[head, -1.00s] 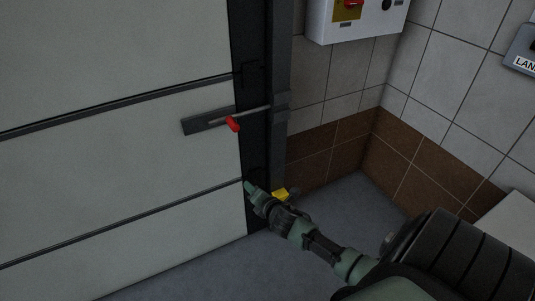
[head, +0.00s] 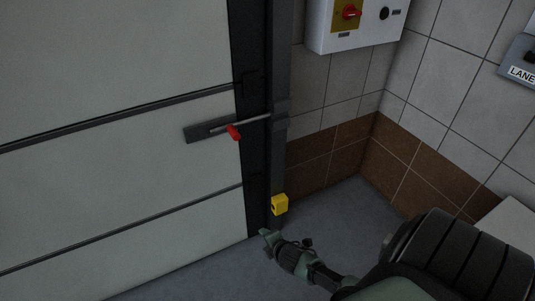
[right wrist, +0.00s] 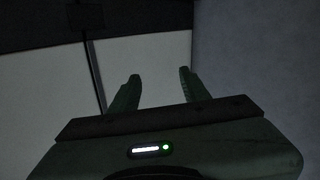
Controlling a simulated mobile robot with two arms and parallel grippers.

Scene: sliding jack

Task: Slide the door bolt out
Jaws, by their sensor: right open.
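The door bolt is a grey metal rod (head: 250,119) on a dark plate (head: 196,132), fixed across the right part of the pale door (head: 120,120). Its red handle (head: 234,132) hangs near the door's right edge. The rod's right end reaches the dark door frame post (head: 281,90). My right gripper (head: 266,238) is low near the floor, well below the bolt and apart from it. In the right wrist view its two fingers (right wrist: 158,85) are spread with nothing between them. My left gripper is in neither view.
A yellow block (head: 280,204) sits low on the frame post, just above my right gripper. A white control box (head: 355,22) with a red switch hangs on the tiled wall. A pale surface (head: 512,222) stands at the right. Grey floor lies open in the corner.

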